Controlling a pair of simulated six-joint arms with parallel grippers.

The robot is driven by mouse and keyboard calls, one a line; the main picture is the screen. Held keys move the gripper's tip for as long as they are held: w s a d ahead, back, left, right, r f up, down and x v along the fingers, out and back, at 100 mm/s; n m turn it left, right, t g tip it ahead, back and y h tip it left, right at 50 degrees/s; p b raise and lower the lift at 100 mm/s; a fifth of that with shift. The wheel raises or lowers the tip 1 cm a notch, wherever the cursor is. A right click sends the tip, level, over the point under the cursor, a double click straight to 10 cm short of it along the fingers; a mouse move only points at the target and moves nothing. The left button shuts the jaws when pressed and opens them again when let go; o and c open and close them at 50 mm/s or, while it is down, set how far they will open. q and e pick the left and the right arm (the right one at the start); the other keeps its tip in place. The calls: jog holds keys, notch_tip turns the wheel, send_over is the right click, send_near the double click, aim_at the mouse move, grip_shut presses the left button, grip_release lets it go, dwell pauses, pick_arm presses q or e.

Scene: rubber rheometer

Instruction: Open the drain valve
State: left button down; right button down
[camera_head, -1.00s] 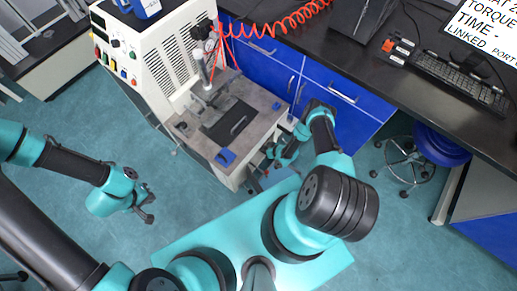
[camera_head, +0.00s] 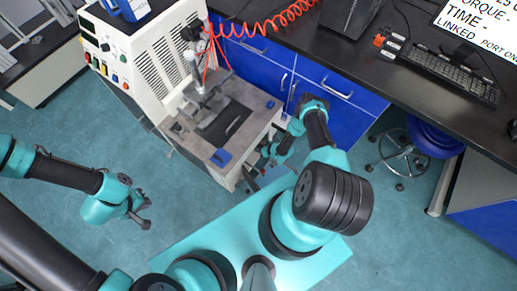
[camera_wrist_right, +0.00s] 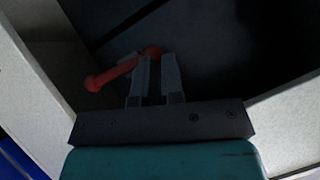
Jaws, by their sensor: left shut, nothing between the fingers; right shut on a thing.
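The drain valve shows in the right wrist view as a red lever (camera_wrist_right: 120,73) in a dark recess under the machine. My right gripper (camera_wrist_right: 155,62) is shut on the lever near its right end; its left end, with a rounded knob, sticks out past the fingers. In the head view, my right gripper (camera_head: 262,170) is low beside the front right corner of the white rheometer (camera_head: 155,55), and the lever cannot be made out there. My left gripper (camera_head: 145,210) is shut and empty over the floor, away from the machine.
Pale panels (camera_wrist_right: 25,90) flank the recess around my right gripper. Blue cabinets (camera_head: 335,90) under a black bench stand behind my right arm. A blue stool (camera_head: 430,140) is at the right. Floor around my left gripper is clear.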

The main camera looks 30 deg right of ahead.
jog(key=shift+w+a+r, duration=0.15)
jog(key=shift+w+r, duration=0.15)
jog(key=shift+w, duration=0.05)
jog(key=v, duration=1.4)
jog(key=shift+s, duration=0.35)
jog(key=shift+w+a+f, duration=0.1)
jog(key=shift+f, duration=0.05)
